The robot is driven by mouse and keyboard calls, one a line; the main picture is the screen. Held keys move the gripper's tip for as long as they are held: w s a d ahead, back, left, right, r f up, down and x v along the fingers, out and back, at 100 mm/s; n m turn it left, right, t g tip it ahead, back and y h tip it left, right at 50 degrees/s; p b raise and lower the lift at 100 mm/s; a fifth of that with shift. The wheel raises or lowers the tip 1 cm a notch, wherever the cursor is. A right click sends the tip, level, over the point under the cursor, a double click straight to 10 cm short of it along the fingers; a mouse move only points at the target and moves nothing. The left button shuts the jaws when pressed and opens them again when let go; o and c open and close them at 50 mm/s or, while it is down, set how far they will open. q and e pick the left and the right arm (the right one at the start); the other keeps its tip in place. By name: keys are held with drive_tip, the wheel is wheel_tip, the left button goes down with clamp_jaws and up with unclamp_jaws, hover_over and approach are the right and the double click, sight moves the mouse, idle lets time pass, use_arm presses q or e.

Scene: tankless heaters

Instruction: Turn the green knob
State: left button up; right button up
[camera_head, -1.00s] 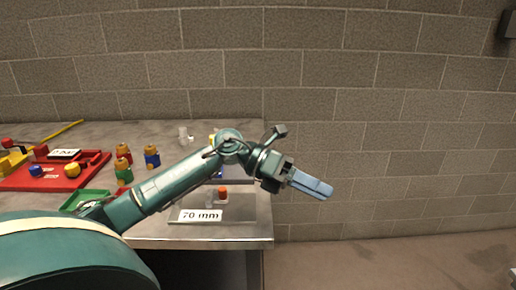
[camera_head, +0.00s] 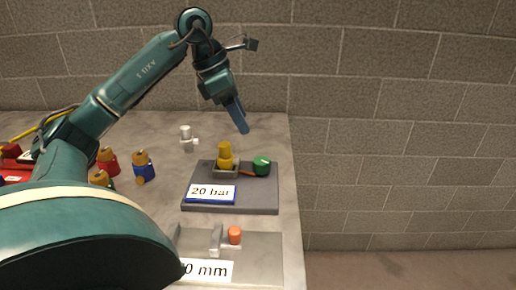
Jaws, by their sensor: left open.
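The green knob (camera_head: 262,166) is a short round cap with a small pale mark on top. It sits at the right end of a dark grey board (camera_head: 235,203) on the table, beside a yellow fitting (camera_head: 225,158). My left gripper (camera_head: 242,127) has blue fingers pointing down. In the picture it is above and slightly left of the green knob, apart from it, and holds nothing that I can see. The gap between its fingers is hard to see from this side. My right gripper is not in view.
The board carries a "20 bar" label (camera_head: 211,194). In front is a grey plate with an orange cap (camera_head: 235,235). A blue padlock (camera_head: 143,167) and a red padlock (camera_head: 107,160) stand left. A white fitting (camera_head: 187,138) stands behind. A block wall (camera_head: 400,150) is at the back.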

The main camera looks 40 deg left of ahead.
sight(261, 160)
use_arm(q)
drive_tip(key=x, duration=0.4)
drive_tip(key=b+x, duration=0.1)
drive_tip(key=x, duration=0.3)
drive_tip(key=a+x, duration=0.1)
drive_tip(key=x, duration=0.3)
drive_tip(key=shift+w+d+f+b, duration=0.1)
drive_tip(key=shift+w+f+b, duration=0.1)
drive_tip(key=shift+f+b, duration=0.15)
drive_tip(key=shift+c, duration=0.5)
drive_tip(key=c, duration=0.9)
